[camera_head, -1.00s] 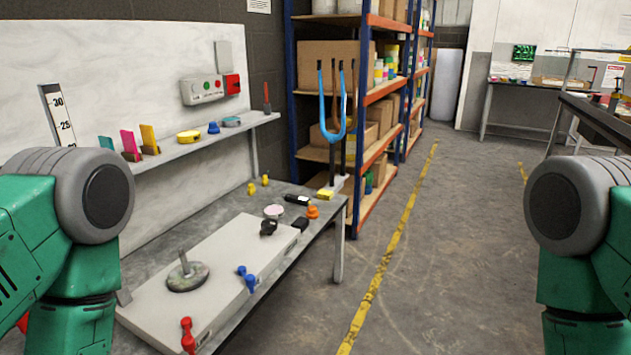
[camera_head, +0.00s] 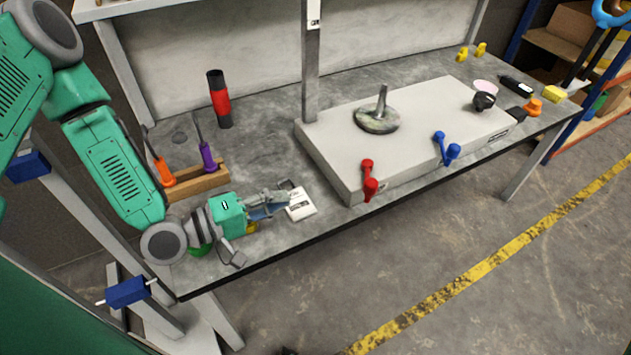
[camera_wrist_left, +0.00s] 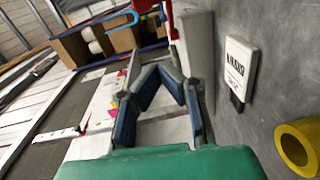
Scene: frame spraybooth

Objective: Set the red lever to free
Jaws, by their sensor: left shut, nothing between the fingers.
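The red lever (camera_head: 369,180) sits at the front left corner of a pale raised plate (camera_head: 430,115) on the workbench. Its handle hangs over the plate's front edge. A red part, probably this lever, shows at the top of the left wrist view (camera_wrist_left: 168,18). My left gripper (camera_head: 286,199) is shut and empty, low over the bench front, left of the lever and apart from it. Its fingers also show in the left wrist view (camera_wrist_left: 165,72). A blue lever (camera_head: 447,149) stands to the right on the same plate. My right gripper is not in view.
A white labelled block (camera_head: 300,204) lies beside my left gripper. A wooden holder (camera_head: 197,182) carries two tools behind my left arm. A grey upright post (camera_head: 311,60) rises at the plate's back left. A yellow ring (camera_wrist_left: 298,148) lies close by.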

